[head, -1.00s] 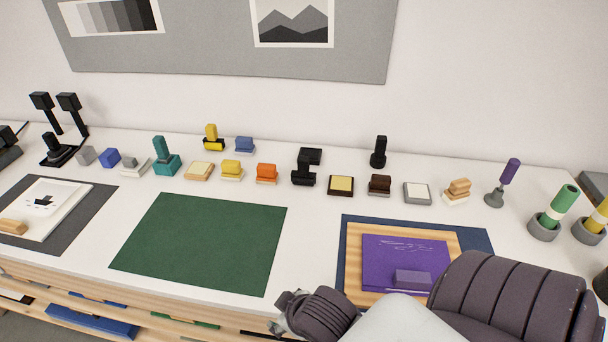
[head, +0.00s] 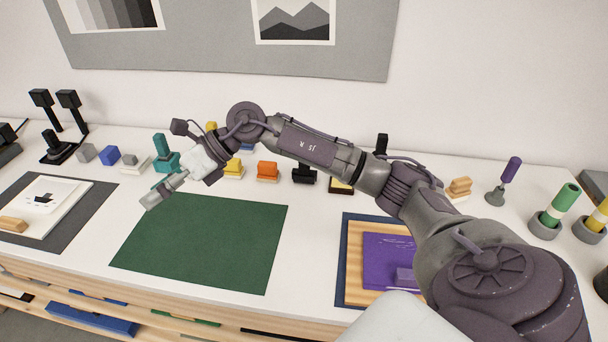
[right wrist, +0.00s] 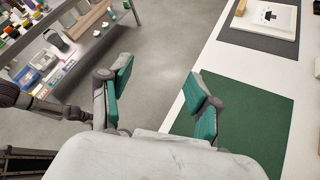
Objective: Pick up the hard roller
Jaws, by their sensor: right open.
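I cannot tell for sure which thing is the hard roller. Candidates are a green-and-cream cylinder (head: 559,205) standing tilted in a grey cup and a yellow one (head: 599,215) beside it, at the far right of the head view, and the purple-handled tool (head: 510,170) upright on a grey foot. My right gripper (head: 155,197) is over the left part of the table, by the green mat's upper left corner, far from these. In the right wrist view its teal-padded fingers (right wrist: 158,80) are apart with nothing between them. My left gripper is not in view.
A row of small blocks and stamps, with a teal one (head: 165,158), stands along the back. The green mat (head: 205,245) is bare. A purple plate (head: 385,250) lies on a wooden board at right. Stocked shelves (right wrist: 70,50) stand across the floor in the wrist view.

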